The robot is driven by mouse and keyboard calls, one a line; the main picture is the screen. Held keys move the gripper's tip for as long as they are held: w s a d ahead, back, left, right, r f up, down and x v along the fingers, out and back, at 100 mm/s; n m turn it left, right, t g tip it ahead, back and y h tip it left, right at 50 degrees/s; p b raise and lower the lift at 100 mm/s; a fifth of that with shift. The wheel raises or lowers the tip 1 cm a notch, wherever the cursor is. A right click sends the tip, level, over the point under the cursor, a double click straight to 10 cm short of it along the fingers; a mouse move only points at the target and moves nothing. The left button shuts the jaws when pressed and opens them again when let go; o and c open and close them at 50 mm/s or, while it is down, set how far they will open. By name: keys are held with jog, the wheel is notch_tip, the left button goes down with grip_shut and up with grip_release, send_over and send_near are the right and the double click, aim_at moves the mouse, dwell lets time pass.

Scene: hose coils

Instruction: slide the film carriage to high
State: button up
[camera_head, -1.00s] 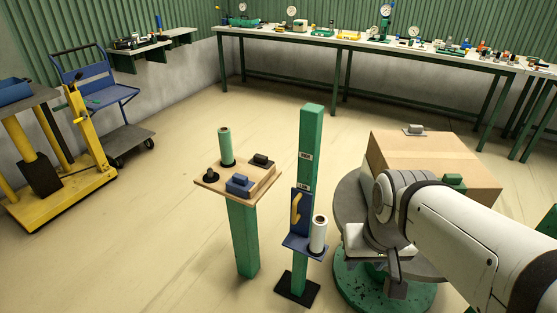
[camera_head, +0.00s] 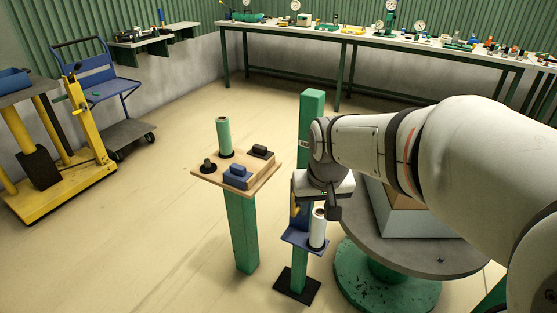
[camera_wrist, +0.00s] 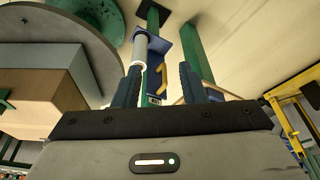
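The film carriage (camera_head: 301,240) is a blue bracket low on an upright green post (camera_head: 312,108). It bears a white film roll (camera_head: 318,230) and a yellow handle (camera_head: 295,215), partly hidden by my wrist. My gripper (camera_head: 333,208) is close to the post, above and beside the roll. In the wrist view my gripper (camera_wrist: 160,72) has its fingers apart with nothing clamped; the carriage (camera_wrist: 167,58), handle (camera_wrist: 158,44) and roll (camera_wrist: 141,50) appear beyond them. I cannot tell whether a finger touches anything.
Left of the post, a wooden-topped stand (camera_head: 262,185) holds a green roll (camera_head: 224,136) and dark blocks. Right is a round grey table (camera_head: 440,258) with a carton, mostly behind my arm. A yellow lift (camera_head: 88,130) stands far left. Open floor lies in front.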

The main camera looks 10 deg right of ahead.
jog(key=t+b, duration=0.1)
jog(key=b, duration=0.8)
send_near(293, 213)
jog(key=w+f+b, duration=0.1)
jog(key=w+f, duration=0.3)
jog(key=shift+w+d+f+b, duration=0.1)
jog(key=shift+w+f+b, duration=0.1)
jog(key=shift+b, duration=0.1)
jog(key=shift+c, duration=0.4)
grip_shut()
